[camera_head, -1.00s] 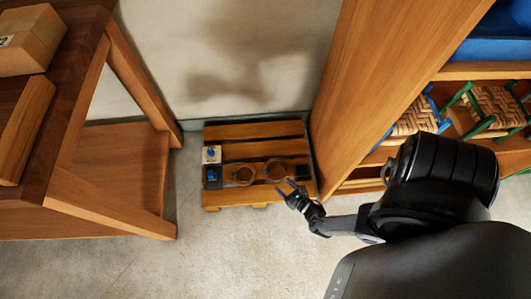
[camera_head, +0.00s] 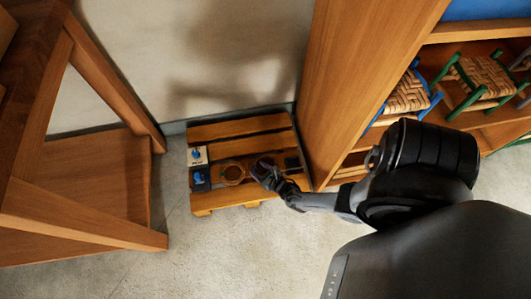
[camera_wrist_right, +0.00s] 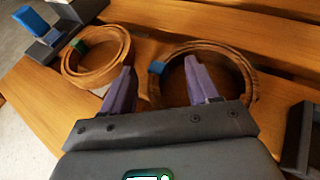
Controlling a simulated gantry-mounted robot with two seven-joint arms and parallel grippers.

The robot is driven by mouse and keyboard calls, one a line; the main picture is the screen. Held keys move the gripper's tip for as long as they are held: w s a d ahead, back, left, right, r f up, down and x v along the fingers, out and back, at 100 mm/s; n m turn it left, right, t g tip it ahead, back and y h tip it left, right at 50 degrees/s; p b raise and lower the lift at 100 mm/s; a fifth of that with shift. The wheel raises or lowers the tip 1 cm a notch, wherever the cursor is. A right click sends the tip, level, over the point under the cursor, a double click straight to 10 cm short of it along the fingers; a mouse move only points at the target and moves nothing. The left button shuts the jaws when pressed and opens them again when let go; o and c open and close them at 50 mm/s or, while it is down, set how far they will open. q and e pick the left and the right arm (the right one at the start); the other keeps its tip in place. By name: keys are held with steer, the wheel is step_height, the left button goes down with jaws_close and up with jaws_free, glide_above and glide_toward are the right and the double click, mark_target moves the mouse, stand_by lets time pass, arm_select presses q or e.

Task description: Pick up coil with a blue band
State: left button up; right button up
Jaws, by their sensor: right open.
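The coil with a blue band (camera_wrist_right: 244,66) is a brown ring lying on the wooden slats in the right wrist view. Its blue band (camera_wrist_right: 157,67) is on the left side of the ring. My right gripper (camera_wrist_right: 160,82) is open, one finger left of the band outside the ring and the other over the ring's inside. I cannot tell whether they touch it. In the head view my right gripper (camera_head: 262,168) largely hides this coil. A second coil with a green band (camera_wrist_right: 95,80) lies to its left and also shows in the head view (camera_head: 232,181).
The coils lie on a low slatted wooden pallet (camera_head: 240,125) by the wall. Two small holders with blue pieces (camera_head: 199,177) stand at its left end. A dark box (camera_wrist_right: 302,135) is right of the blue-band coil. A wooden shelf (camera_head: 345,90) with woven stools rises at the right.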

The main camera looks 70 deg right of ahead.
steer(key=shift+w+d, duration=0.15)
steer(key=shift+w, duration=0.1)
steer(key=shift+c, duration=0.2)
steer(key=shift+s+f, duration=0.1)
steer(key=shift+c, duration=1.2)
jaws_close()
